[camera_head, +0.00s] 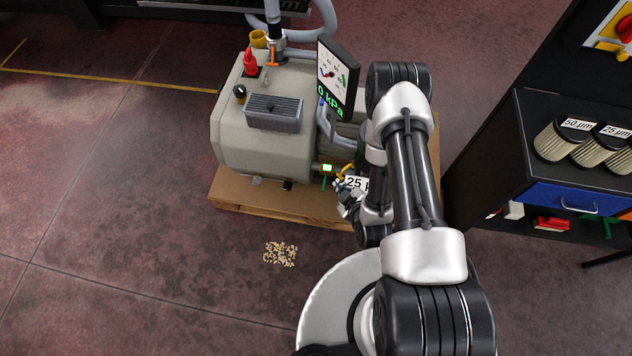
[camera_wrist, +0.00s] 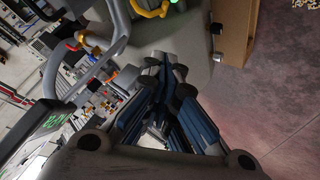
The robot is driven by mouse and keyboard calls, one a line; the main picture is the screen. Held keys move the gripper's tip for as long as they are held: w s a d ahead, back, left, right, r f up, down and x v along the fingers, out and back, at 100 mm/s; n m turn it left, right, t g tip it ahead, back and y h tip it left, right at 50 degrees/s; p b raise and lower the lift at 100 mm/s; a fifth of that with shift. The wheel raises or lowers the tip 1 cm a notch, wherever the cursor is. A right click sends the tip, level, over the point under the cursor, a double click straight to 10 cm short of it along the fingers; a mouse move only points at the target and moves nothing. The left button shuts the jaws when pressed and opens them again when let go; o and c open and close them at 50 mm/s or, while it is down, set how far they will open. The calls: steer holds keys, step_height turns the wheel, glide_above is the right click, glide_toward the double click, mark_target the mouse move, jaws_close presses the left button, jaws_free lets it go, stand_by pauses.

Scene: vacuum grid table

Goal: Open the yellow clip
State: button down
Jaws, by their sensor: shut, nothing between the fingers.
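The yellow clip (camera_head: 346,171) sits at the front right of the grey vacuum pump, next to a lit green indicator. In the wrist view the clip (camera_wrist: 150,9) shows as a curved yellow piece at the top edge, partly cut off. My gripper (camera_head: 341,184) is close to the clip in the head view and partly hides that area. In the wrist view my gripper (camera_wrist: 166,64) has its blue-grey fingers together, with nothing between them. The fingertips are apart from the clip in that view. I cannot tell the clip's exact position.
The grey pump (camera_head: 235,140) stands on a wooden pallet (camera_head: 290,203). A "0 kPa" display (camera_head: 338,80) rises above it. A dark cabinet with filters (camera_head: 560,140) stands at right. A speckled patch (camera_head: 279,254) lies on the floor.

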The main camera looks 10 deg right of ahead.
steer(key=s+d+f+b+x, duration=0.1)
steer(key=b+x, duration=0.4)
steer(key=x, duration=0.7)
steer(key=shift+w+d+f, duration=0.2)
steer(key=shift+d+f, duration=0.3)
steer(key=shift+d, duration=0.2)
steer(key=shift+f, duration=0.1)
